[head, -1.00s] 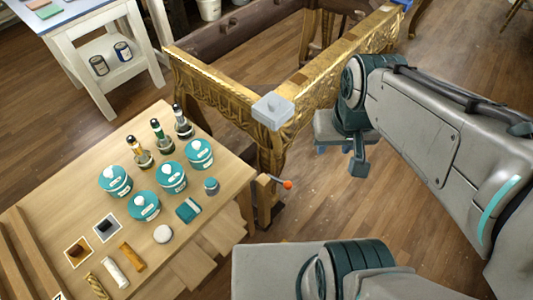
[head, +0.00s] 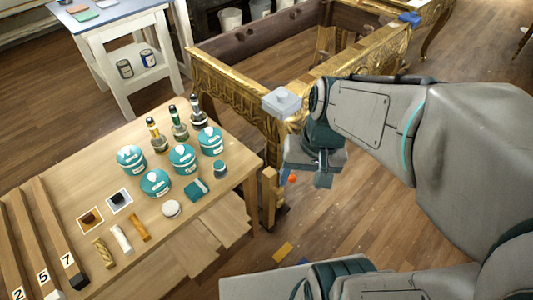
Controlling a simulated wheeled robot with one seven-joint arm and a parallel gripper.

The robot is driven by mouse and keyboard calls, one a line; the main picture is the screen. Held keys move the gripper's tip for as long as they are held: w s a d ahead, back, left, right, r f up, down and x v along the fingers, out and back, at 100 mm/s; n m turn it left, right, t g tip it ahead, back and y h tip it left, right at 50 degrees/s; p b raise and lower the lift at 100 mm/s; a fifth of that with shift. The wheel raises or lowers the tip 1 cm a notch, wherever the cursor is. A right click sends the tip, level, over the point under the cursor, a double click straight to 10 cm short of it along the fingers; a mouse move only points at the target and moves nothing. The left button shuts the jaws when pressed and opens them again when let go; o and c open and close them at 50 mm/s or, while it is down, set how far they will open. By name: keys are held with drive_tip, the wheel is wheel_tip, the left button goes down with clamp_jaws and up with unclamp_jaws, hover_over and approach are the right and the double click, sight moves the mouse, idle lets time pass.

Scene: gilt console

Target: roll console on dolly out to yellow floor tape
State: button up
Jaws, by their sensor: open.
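The gilt console (head: 240,92) is a carved gold frame with an open top, standing behind the workbench. A pale grey block (head: 282,102) sits on its near corner. My gripper (head: 322,172) points down just right of that corner, open and empty as far as I can see. An orange knob (head: 292,178) shows just left of my gripper, by the console's near leg. I cannot tell whether they touch. A small yellow patch (head: 283,250) lies on the floor in front; it may be tape. The dolly is not clearly visible.
A wooden workbench (head: 60,160) with teal jars, bottles and small samples stands at left, close to the console's near leg. A white side table (head: 95,85) stands behind it. Another gilt piece (head: 432,30) is at back right. Wood floor (head: 350,225) is open in front.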

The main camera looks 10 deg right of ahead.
wheel_tip(320, 180, down, 16)
drive_tip(key=w+a+m+g+y+b, duration=0.25)
drive_tip(key=m+y+b, duration=0.3)
drive_tip(key=b, duration=0.35)
drive_tip(key=m+t+y+b, duration=0.4)
drive_tip(key=m+t+b, duration=1.3)
drive_tip(key=m+b, duration=0.35)
approach(281, 194)
drive_tip(key=shift+m+g, duration=0.25)
drive_tip(key=shift+m, duration=0.15)
drive_tip(key=b+x, duration=0.2)
drive_tip(key=x, duration=0.9)
drive_tip(key=shift+w+d+b, duration=0.1)
drive_tip(key=shift+w+b, duration=0.05)
drive_tip(key=shift+b, duration=0.25)
